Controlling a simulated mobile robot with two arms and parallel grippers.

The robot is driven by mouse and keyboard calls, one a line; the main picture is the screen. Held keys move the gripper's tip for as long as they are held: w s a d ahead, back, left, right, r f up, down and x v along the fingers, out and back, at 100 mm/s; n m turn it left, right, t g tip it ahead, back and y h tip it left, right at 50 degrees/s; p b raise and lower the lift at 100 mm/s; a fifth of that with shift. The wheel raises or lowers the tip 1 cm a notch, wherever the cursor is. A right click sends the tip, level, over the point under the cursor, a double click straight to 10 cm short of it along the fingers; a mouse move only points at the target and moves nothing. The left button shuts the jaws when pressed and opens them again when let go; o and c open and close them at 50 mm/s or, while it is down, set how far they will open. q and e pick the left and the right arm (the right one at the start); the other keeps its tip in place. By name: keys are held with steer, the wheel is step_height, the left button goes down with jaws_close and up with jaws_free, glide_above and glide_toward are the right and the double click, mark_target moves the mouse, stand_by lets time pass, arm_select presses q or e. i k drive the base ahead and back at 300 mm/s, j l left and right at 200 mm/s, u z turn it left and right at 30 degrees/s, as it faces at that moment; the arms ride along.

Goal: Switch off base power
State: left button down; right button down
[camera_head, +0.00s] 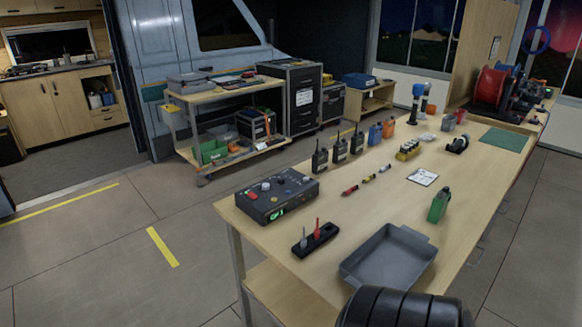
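A dark grey control box (277,196), which looks like the base unit, sits at the near left corner of the wooden workbench. Its top carries a red button or switch (252,196), several knobs and small controls. A small green display (277,213) is lit on its front face. The setting of each control is too small to tell. Neither of my grippers shows in the head view, and nothing is seen touching the box.
A loaded cart (222,98) stands behind. Floor left of the bench is clear.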

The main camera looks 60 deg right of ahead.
mark_target(251, 195)
steer(key=i+l+z, duration=0.2)
steer(key=z, duration=0.3)
steer(key=i+z, duration=0.8)
steer(key=z, duration=0.15)
steer(key=i+j+z, duration=0.15)
steer(key=i+z, duration=0.3)
steer(key=i+j+z, duration=0.2)
steer(key=z, duration=0.3)
